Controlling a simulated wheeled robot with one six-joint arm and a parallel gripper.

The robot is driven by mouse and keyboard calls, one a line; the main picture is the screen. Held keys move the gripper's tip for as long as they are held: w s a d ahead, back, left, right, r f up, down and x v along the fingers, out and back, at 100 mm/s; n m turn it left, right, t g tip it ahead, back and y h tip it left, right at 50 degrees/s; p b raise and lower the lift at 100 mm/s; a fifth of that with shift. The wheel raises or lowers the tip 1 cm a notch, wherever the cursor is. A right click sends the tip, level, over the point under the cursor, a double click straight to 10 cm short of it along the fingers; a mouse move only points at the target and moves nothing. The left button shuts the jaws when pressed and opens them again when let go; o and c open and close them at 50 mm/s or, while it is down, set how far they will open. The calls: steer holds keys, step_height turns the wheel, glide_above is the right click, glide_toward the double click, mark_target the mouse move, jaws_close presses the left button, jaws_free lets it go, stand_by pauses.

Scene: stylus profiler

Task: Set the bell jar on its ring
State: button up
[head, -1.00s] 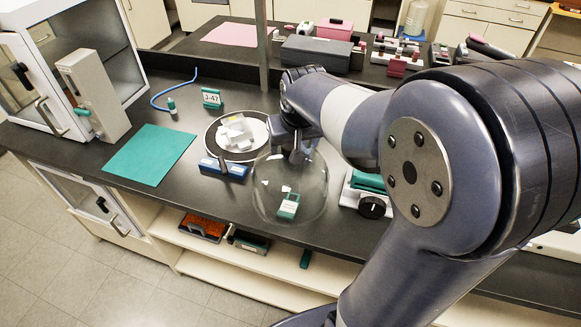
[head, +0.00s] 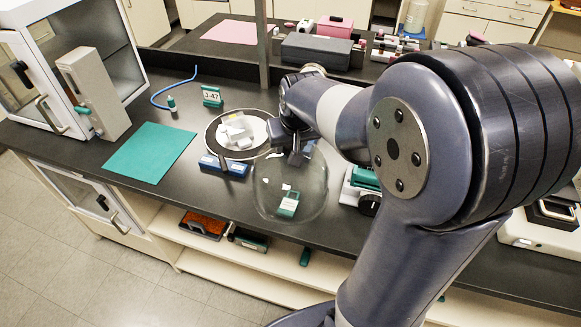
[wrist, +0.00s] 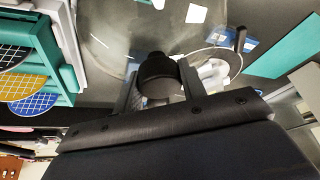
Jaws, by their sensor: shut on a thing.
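The clear glass bell jar (head: 289,190) hangs below my gripper (head: 292,153) in the head view. In the wrist view my gripper (wrist: 160,85) is shut on the jar's black knob (wrist: 158,72), and the glass dome (wrist: 120,30) spreads out beyond it. Whether the jar's bottom edge touches the bench cannot be told.
A blue block (head: 222,167) lies at the ring's near edge. A teal tagged item (head: 288,204) shows through the glass. A teal mat (head: 150,152) lies left, a J-47 sign (head: 212,95) stands behind, and a teal-topped device (head: 363,180) is close right of the jar.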

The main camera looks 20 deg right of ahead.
jaws_close()
steer(key=shift+r, duration=0.15)
